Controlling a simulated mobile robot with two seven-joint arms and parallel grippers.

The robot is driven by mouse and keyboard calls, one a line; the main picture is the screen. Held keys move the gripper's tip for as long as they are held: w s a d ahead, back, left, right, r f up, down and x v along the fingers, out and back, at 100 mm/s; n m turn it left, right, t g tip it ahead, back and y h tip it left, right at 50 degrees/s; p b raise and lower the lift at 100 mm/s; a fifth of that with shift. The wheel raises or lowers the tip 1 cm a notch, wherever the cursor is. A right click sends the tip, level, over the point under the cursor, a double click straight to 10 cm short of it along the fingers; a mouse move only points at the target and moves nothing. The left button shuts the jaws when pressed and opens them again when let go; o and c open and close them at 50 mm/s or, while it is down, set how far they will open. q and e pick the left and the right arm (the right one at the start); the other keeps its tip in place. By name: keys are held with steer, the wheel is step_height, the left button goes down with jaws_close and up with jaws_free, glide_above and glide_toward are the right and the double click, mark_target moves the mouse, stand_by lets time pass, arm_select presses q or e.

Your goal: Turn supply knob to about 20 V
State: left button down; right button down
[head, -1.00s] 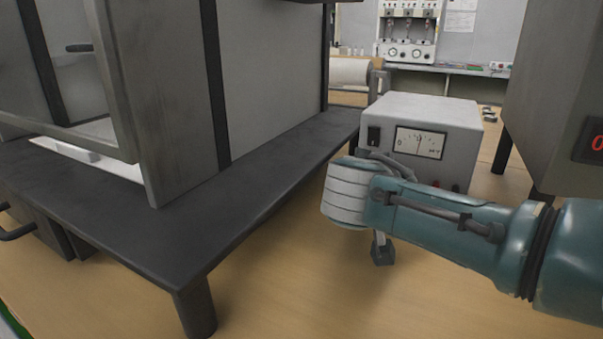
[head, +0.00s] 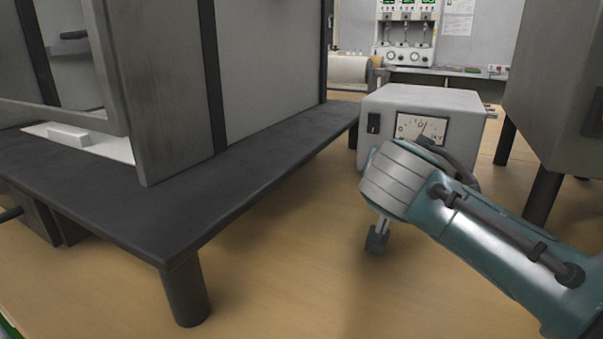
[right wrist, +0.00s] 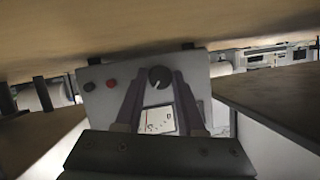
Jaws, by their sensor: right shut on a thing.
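The power supply (head: 463,106) is a light grey box on the table with a switch and a white dial meter (head: 408,125) on its front. The needle leans a little right of the scale's middle; the numbers are too small to read surely. In the right wrist view the front appears upside down, with the dark round knob (right wrist: 160,77) beside the meter (right wrist: 158,121). My right gripper (right wrist: 159,80) has its two fingers on either side of the knob, shut on it. In the head view my right wrist hides the knob and fingers. My left gripper is not in view.
A dark raised platform (head: 190,214) with a large grey cabinet stands at left. Another grey unit (head: 563,90) on dark legs stands at right, close to my right arm. Red (right wrist: 111,83) and dark (right wrist: 88,86) terminals sit beside the knob. Bare table lies in front of the supply.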

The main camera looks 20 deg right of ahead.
steer(key=c, duration=0.5)
jaws_free()
steer(key=p+v, duration=0.2)
steer(key=v, duration=0.8)
steer(key=shift+p, duration=0.35)
